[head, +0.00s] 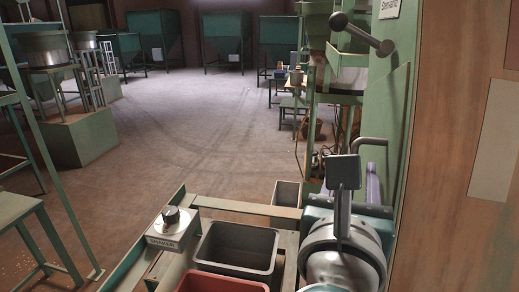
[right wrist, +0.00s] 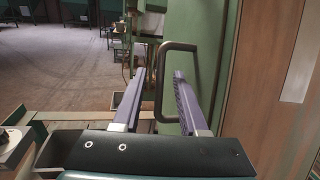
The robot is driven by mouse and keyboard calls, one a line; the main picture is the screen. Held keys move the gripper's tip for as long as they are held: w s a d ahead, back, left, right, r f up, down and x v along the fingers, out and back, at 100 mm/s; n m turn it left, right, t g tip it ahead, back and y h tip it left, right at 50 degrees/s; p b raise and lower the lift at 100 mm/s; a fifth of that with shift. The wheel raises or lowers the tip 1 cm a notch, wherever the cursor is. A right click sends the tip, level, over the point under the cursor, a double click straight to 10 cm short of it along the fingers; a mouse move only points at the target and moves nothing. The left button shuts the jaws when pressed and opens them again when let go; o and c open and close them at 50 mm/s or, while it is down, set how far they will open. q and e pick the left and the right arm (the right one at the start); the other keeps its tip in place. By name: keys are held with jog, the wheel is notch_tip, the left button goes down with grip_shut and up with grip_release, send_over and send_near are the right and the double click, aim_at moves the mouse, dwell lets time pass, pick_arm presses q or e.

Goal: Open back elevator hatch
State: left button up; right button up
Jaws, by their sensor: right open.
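The green hatch panel (head: 392,115) stands upright on the right. A grey bent bar handle (head: 372,143) juts from it. In the right wrist view the handle (right wrist: 160,85) appears between the two purple fingers of my right gripper (right wrist: 158,76). The fingers stand apart and do not grip the bar. I cannot tell how deep the bar sits between them. In the head view my right gripper (head: 370,178) is just below the handle, partly hidden by my own wrist. My left gripper is not in view.
A lever with dark ball ends (head: 362,33) sits above the handle. Below are a grey bin (head: 238,245), a red bin (head: 220,283) and a control box with a knob (head: 172,226). A wooden wall (head: 465,140) stands right. Open floor (head: 200,130) lies left.

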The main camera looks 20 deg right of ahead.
jog(key=shift+w+d, duration=0.3)
grip_shut()
dwell(1.3)
